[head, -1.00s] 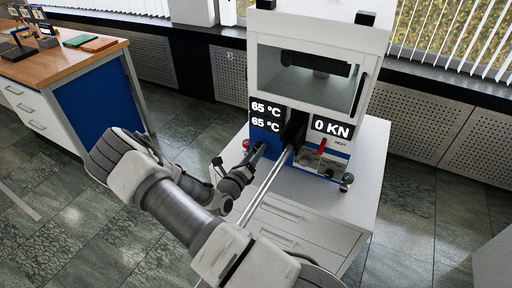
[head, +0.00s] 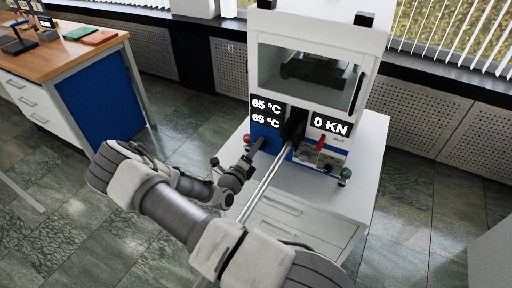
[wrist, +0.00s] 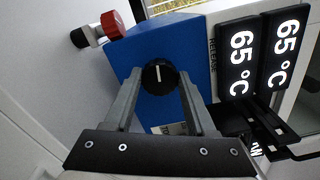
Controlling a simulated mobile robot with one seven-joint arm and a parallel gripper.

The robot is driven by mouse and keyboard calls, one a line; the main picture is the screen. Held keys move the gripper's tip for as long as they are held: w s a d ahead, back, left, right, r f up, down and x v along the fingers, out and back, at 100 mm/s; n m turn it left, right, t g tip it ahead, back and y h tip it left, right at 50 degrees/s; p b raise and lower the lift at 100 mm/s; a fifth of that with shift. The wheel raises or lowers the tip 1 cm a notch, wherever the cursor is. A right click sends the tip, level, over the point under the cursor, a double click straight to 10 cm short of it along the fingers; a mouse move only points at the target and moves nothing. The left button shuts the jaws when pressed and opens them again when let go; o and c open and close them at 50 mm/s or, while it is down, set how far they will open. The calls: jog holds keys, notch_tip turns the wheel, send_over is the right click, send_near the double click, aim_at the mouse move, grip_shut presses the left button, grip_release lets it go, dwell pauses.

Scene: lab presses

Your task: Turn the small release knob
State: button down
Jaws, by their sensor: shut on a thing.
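The small release knob (wrist: 158,75) is round and black with a white pointer line. It sits on the blue front panel (wrist: 190,50) of the press, beside the word RELEASE. My gripper (wrist: 157,84) has one finger on each side of the knob and is shut on it. The white pointer runs nearly up and down in the wrist view. In the head view my gripper (head: 258,146) reaches the blue panel at the lower left of the press (head: 375,40), and the knob is hidden there.
A red knob (wrist: 113,25) sticks out beside the blue panel. The displays read 65 °C (head: 265,113) and 0 KN (head: 331,126). A red lever (head: 321,144) and a green knob (head: 345,176) are at right. Steel rods (head: 264,184) project forward close to my arm.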

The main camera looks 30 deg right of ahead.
jog(key=shift+c, duration=1.1)
grip_release()
jog(key=shift+a, duration=0.1)
jog(key=v, duration=1.7)
jog(key=shift+s+b, duration=0.2)
jog(key=shift+b, duration=0.2)
jog(key=shift+a, duration=0.15)
